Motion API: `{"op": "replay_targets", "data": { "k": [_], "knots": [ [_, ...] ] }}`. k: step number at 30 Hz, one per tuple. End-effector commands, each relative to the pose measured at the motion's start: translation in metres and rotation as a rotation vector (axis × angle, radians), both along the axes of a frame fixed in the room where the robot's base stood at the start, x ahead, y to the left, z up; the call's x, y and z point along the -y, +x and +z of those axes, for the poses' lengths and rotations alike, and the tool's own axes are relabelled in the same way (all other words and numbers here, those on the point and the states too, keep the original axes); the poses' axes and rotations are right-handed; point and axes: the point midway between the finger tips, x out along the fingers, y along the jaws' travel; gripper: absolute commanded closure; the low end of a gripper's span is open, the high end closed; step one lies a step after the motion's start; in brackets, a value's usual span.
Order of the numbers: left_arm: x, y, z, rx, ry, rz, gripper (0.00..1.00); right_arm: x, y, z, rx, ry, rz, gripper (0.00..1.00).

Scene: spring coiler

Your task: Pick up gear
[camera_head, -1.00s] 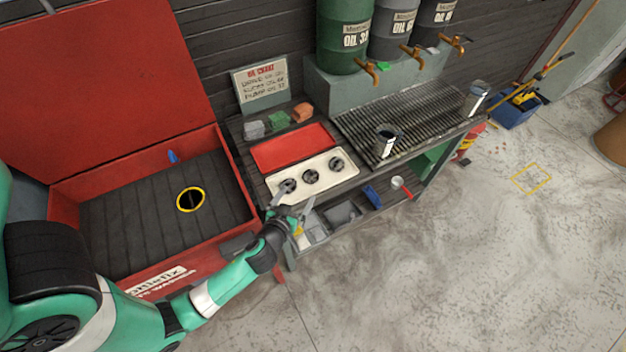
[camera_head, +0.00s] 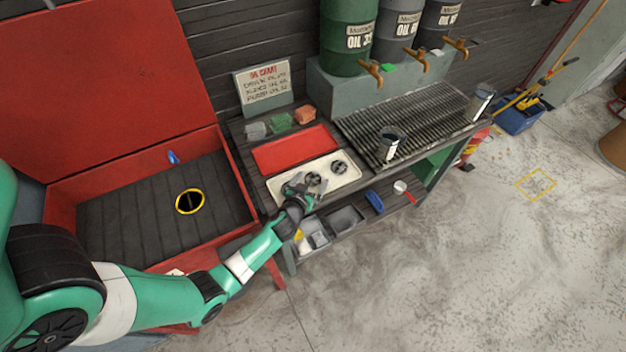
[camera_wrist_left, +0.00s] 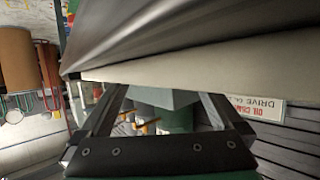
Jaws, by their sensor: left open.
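A cream tray (camera_head: 347,180) on the bench holds dark round gears. One gear (camera_head: 314,179) and another gear (camera_head: 339,167) show in the head view; the spot at the tray's left end is covered by my left gripper. My left gripper (camera_head: 300,183) is over the left end of the tray, close beside the middle gear. In the left wrist view its two fingers (camera_wrist_left: 160,95) are spread apart, and I see nothing between them but background. A large cream and grey surface very near the camera hides the fingertips. I cannot tell whether the gripper touches a gear.
A red tray (camera_head: 294,148) lies behind the cream one. A metal grate (camera_head: 410,118) with cans is to the right. The red parts washer (camera_head: 232,168) stands at left. Oil drums (camera_head: 347,38) with taps stand at the back. Bins (camera_head: 345,218) sit on the lower shelf.

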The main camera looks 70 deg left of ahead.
Motion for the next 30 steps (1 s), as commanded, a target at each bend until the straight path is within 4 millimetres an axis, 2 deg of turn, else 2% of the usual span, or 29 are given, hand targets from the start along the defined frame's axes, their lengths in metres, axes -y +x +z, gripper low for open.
{"op": "replay_targets", "data": {
  "k": [2,19,30],
  "knots": [
    [0.0003,-0.0001,0.0003,0.0,0.0,0.0,0.0,0.0,0.0,0.0004,0.0,0.0,0.0,0.5],
    [0.0006,-0.0002,0.0004,0.0,0.0,0.0,1.0,0.0,0.0,0.0004,0.0,0.0,0.0,0.5],
    [0.0004,0.0001,0.007,0.002,0.001,-0.001,1.0,0.0,0.0,0.0045,0.0,0.0,0.0,0.5]
  ]
}}
